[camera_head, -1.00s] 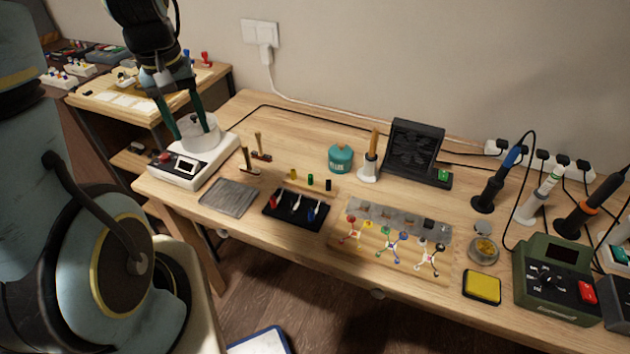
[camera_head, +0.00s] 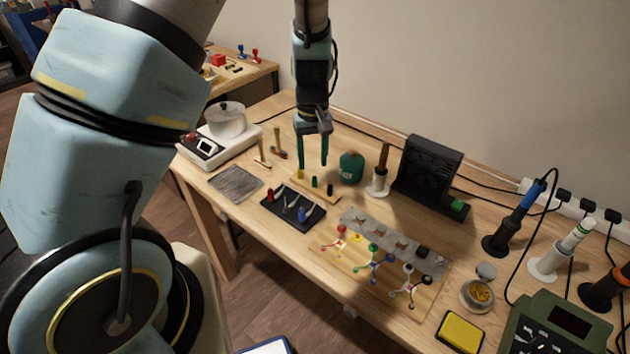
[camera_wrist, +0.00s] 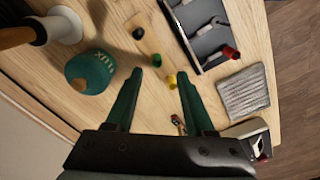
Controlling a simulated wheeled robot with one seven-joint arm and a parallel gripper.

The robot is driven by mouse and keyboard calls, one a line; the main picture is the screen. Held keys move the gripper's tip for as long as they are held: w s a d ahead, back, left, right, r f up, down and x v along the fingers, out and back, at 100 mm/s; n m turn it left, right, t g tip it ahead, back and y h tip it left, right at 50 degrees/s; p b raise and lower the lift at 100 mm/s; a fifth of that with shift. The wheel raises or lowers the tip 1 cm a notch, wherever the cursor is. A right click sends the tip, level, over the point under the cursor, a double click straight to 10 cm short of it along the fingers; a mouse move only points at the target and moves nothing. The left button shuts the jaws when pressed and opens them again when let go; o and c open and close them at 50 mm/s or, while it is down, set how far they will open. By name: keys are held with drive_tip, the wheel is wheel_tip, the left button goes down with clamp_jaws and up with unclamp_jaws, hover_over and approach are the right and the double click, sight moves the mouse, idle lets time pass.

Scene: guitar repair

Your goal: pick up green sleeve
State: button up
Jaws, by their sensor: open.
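The green sleeve (camera_head: 314,182) is a small upright cylinder on a wooden strip, between a yellow sleeve (camera_head: 300,174) and a black sleeve (camera_head: 330,190). In the wrist view the green sleeve (camera_wrist: 156,60) shows just beyond the gap between the fingertips, with the yellow sleeve (camera_wrist: 171,81) nearer the right finger. My gripper (camera_head: 314,166) points down with its two green fingers apart. It is empty and appears above the strip; its exact height over the sleeve is hard to tell.
A teal jar (camera_head: 351,168) stands right of the sleeves. A black tray (camera_head: 293,208) with tools and coloured pieces lies in front. Small hammers (camera_head: 278,145), a grey mat (camera_head: 236,183) and a white device with a pot (camera_head: 228,120) are to the left.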

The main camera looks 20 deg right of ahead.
sight(314, 181)
drive_tip(key=shift+d+f+p, duration=0.15)
drive_tip(key=shift+f+p, duration=0.45)
drive_tip(key=shift+f, duration=1)
drive_tip(key=shift+d+f+p, duration=0.1)
drive_tip(key=shift+f+p, duration=0.45)
drive_tip(key=shift+f, duration=1.05)
clamp_jaws()
